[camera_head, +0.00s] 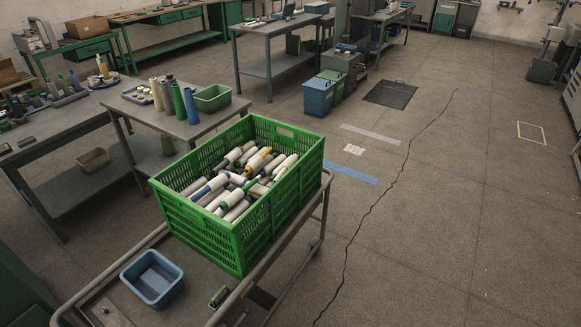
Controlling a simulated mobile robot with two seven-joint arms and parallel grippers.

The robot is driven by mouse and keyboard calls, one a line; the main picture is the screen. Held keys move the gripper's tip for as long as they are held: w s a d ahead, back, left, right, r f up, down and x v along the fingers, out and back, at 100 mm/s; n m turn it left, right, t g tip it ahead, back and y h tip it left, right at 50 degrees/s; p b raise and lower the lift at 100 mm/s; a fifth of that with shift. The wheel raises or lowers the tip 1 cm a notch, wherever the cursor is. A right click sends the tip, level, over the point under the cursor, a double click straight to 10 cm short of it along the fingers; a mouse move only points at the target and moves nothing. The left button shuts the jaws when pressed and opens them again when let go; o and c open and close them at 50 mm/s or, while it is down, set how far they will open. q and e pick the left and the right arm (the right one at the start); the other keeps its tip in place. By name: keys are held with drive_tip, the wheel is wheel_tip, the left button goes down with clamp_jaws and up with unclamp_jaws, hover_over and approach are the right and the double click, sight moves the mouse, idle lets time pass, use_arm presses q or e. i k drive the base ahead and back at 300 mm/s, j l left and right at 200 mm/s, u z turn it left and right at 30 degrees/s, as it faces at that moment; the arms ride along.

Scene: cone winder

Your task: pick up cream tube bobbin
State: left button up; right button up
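A green slatted crate (200,226) on a cart holds several bobbins lying in a jumble. Most are white or cream, some with blue, dark, green or yellow parts; one with a yellow band (258,159) lies near the top. I cannot tell which single bobbin the task means. Bobbins lower in the crate are hidden. Neither of my grippers is in view.
The cart (190,283) has a raised rail; a blue bin (152,278) and a small dark cylinder (218,296) sit on it. A green tray (212,97) is on the side table (215,121). Blue and green bins stand behind. The floor at right is open, with a long crack.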

sight(292, 160)
drive_tip(key=i+l+u, duration=0.15)
drive_tip(key=i+l, duration=0.25)
drive_tip(key=i+l+u, duration=0.2)
drive_tip(key=i+l, duration=0.15)
drive_tip(key=l, duration=0.15)
drive_tip(key=i+l+u, duration=0.15)
drive_tip(key=i+l, duration=0.2)
drive_tip(key=l, duration=0.2)
